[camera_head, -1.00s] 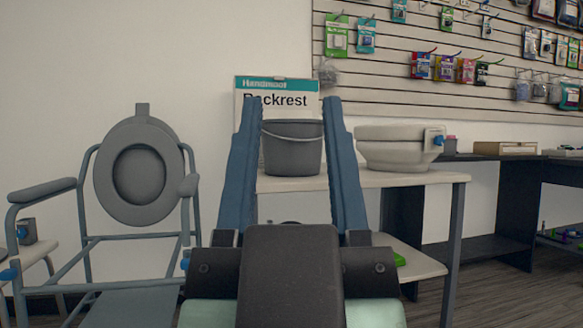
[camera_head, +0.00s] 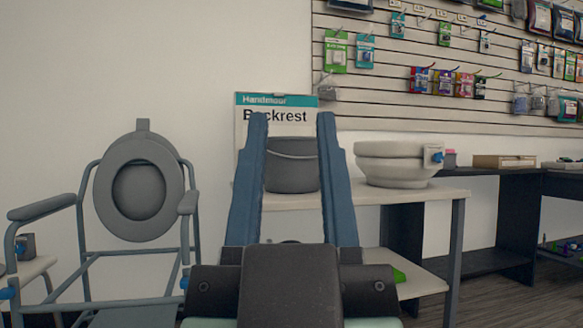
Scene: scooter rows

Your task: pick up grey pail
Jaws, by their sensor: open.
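The grey pail (camera_head: 292,172) stands upright on a pale shelf table (camera_head: 398,194), in front of a Backrest sign. Its thin handle lies across its front near the rim. My gripper (camera_head: 292,122) is open, with its two blue fingers pointing up and forward. In the picture the pail shows between the fingers, which overlap its left and right edges. I cannot tell how far the fingertips are from the pail. The gripper's dark body hides the part of the table below.
A white raised toilet seat (camera_head: 398,163) stands right of the pail on the same table. A grey commode chair (camera_head: 138,190) is at the left. The Backrest sign (camera_head: 255,104) is behind the pail. A dark bench (camera_head: 500,172) stands at the right, below hanging goods.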

